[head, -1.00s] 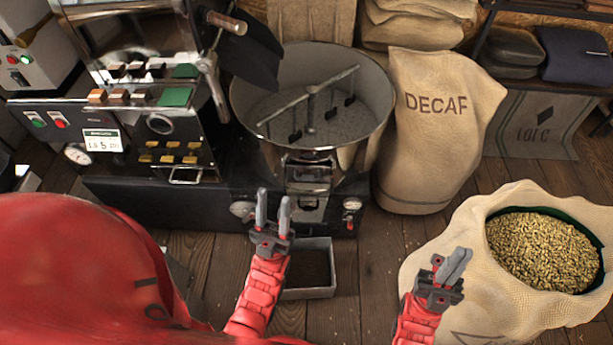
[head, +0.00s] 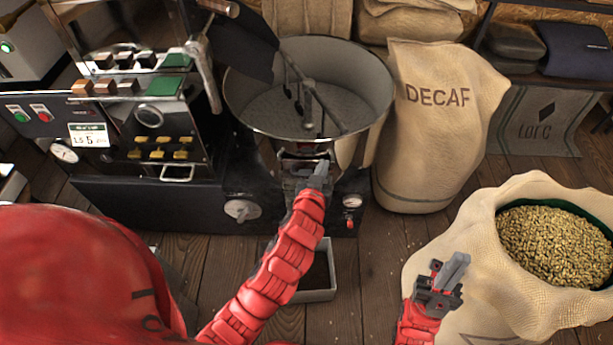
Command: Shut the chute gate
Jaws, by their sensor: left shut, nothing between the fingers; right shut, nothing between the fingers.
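The chute gate (head: 303,151) is on the front of the roaster's round cooling bin (head: 262,122), below its rim; much of it is hidden behind my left gripper. My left gripper (head: 320,172) is shut and empty, right in front of the gate; whether it touches the gate I cannot tell. My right gripper (head: 453,272) is shut and empty, low on the right, beside the open burlap sack (head: 467,262) of pale beans.
A grey box (head: 318,296) with dark contents stands on the floor below the chute, partly behind my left arm. A sack marked DECAF (head: 428,140) leans right of the bin. The roaster's control panel (head: 150,117) is on the left. Wooden floor is bare between bin and open sack.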

